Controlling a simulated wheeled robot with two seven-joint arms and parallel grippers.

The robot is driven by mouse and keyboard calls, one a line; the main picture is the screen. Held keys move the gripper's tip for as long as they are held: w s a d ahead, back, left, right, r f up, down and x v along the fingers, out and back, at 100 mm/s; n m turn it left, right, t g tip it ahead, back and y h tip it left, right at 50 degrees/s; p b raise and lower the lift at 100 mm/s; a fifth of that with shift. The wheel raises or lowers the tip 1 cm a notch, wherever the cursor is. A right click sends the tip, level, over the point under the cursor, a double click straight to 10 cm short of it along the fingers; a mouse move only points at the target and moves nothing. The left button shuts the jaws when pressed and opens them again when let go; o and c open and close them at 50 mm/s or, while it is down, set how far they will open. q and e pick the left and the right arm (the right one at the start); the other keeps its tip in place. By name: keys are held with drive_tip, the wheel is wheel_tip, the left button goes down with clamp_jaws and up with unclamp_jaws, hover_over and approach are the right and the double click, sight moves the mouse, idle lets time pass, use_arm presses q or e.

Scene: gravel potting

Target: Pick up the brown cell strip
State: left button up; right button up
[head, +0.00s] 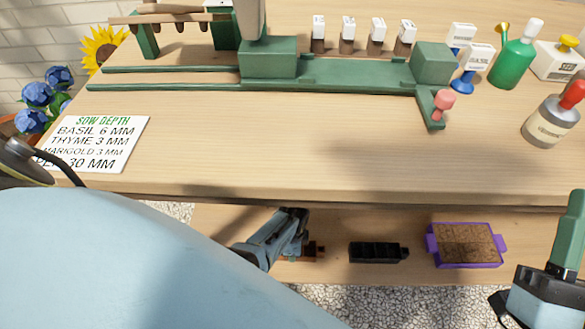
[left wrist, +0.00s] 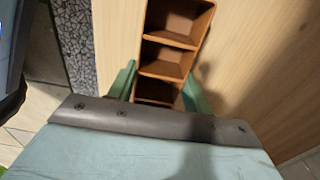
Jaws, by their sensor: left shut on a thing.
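The brown cell strip (left wrist: 172,52) lies between the green fingers of my left gripper (left wrist: 160,90) in the left wrist view. Its open square cells face the camera, and the nearest part is partly hidden by the gripper body. In the head view the strip (head: 314,250) shows only as a small brown piece on the lower shelf, mostly hidden by my left gripper (head: 298,248). The left gripper is shut on the strip. My right gripper (head: 568,225) is at the lower right of the head view, with a green finger pointing up; its opening is unclear.
A black cell strip (head: 376,252) and a purple tray of brown soil (head: 430,246) sit to the right on the lower shelf (head: 340,222). The bench top edge overhangs above. A green rail fixture (head: 350,72), labels, bottles and a sow depth card (head: 97,143) are on the bench top.

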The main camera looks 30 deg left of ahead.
use_arm(q)
drive_tip(key=shift+r, duration=0.1)
use_arm(e)
drive_tip(key=shift+w, duration=0.1)
